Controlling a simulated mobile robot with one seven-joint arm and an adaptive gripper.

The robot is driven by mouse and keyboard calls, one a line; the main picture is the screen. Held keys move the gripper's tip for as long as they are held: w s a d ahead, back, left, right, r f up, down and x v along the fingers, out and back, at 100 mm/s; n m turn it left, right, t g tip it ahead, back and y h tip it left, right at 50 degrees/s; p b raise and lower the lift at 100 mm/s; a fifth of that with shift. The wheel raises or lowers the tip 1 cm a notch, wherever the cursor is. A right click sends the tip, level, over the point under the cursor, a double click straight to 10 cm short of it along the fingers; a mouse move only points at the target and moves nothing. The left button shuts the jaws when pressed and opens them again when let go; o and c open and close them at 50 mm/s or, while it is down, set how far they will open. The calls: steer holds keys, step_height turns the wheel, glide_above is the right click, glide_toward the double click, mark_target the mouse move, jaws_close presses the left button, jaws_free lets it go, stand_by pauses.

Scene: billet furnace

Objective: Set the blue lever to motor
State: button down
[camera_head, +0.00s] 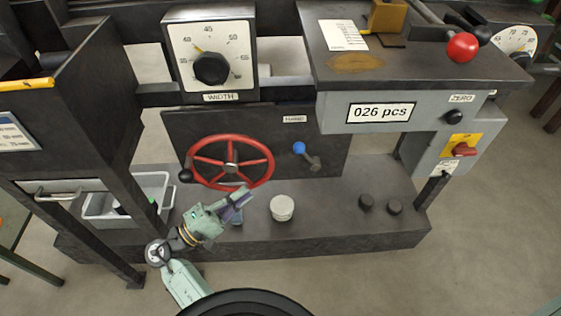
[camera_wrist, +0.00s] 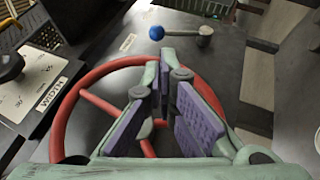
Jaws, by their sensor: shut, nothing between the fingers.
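The blue lever (camera_head: 306,157) is a short grey arm with a blue ball knob, on the dark panel right of the red handwheel. Its knob lies up and left of its pivot, below a small label reading HAND (camera_head: 294,119). No motor label is readable. In the wrist view the lever (camera_wrist: 180,32) is at the top, its knob to the left of the pivot. My gripper (camera_head: 245,194) is low in front of the handwheel, left of and below the lever and apart from it. In the wrist view my gripper (camera_wrist: 166,62) has its purple-padded fingers together, empty.
The red handwheel (camera_head: 232,165) is right behind my gripper. A white round container (camera_head: 282,207) and dark knobs (camera_head: 366,202) stand on the base ledge. A WIDTH dial (camera_head: 211,60) is above, a grey tray (camera_head: 99,209) left, and the counter box (camera_head: 380,112) overhangs at right.

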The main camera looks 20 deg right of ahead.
steer(key=p, duration=0.4)
glide_toward(308, 157)
step_height(308, 157, up, 5)
steer(key=w+d, duration=0.1)
steer(key=d, duration=0.1)
steer(key=shift+w+d+f, duration=0.1)
steer(key=shift+w+d, duration=0.3)
steer(key=shift+w, duration=0.1)
